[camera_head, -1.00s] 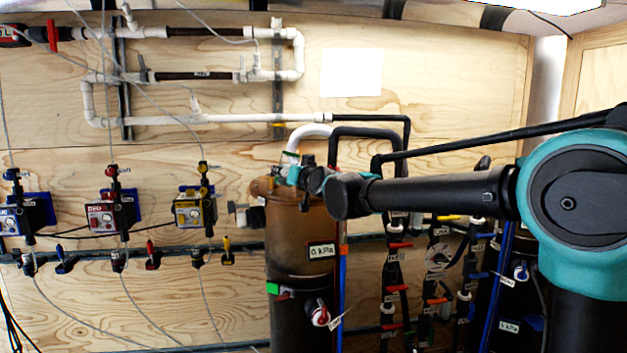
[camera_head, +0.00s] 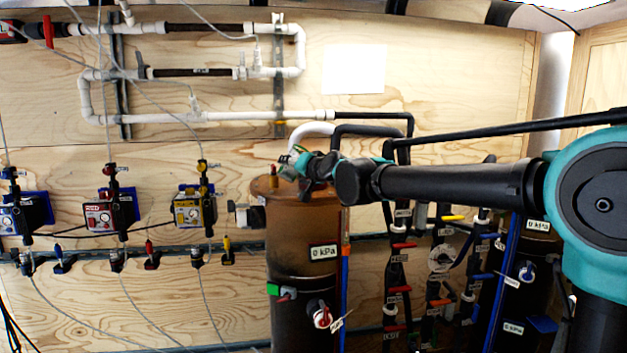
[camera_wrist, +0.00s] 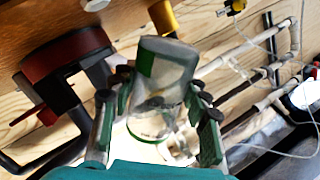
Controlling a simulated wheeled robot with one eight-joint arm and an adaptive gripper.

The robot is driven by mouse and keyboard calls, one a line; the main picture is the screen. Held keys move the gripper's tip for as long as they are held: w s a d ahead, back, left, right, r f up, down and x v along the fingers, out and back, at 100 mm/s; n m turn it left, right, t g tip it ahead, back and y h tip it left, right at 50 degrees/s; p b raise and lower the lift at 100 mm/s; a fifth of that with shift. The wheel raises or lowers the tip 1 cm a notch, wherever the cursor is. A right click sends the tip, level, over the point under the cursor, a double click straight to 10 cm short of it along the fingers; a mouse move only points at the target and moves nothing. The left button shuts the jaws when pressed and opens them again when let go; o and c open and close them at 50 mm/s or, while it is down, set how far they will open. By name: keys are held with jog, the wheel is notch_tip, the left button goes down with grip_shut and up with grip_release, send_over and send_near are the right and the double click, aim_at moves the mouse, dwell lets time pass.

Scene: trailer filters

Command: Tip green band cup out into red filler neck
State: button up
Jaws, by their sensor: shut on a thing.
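The green band cup (camera_wrist: 172,68) is clear, with green on its side and near its lower end in the wrist view. It sits tilted between the green-padded fingers of my gripper (camera_wrist: 163,97), which is shut on it. In the head view my gripper (camera_head: 292,168) is small, over the top of the brown tank, and the cup is hard to make out there. The red filler neck (camera_wrist: 66,54) has a wide dark red rim and is left of the cup in the wrist view, apart from it. Whether the cup holds anything is unclear.
A yellow neck (camera_wrist: 163,17) shows beyond the cup in the wrist view. The brown tank (camera_head: 300,235) stands below my gripper. White pipes (camera_head: 190,118) run along the wooden wall. Red, blue and yellow valve units hang at left; dark hoses and valves crowd the right.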

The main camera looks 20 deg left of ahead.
jog(key=shift+m, duration=0.7)
dwell(0.3)
jog(key=shift+s+r+m+g, duration=0.1)
jog(key=shift+r+m+g, duration=0.3)
jog(key=shift+r+m, duration=0.25)
dwell(0.4)
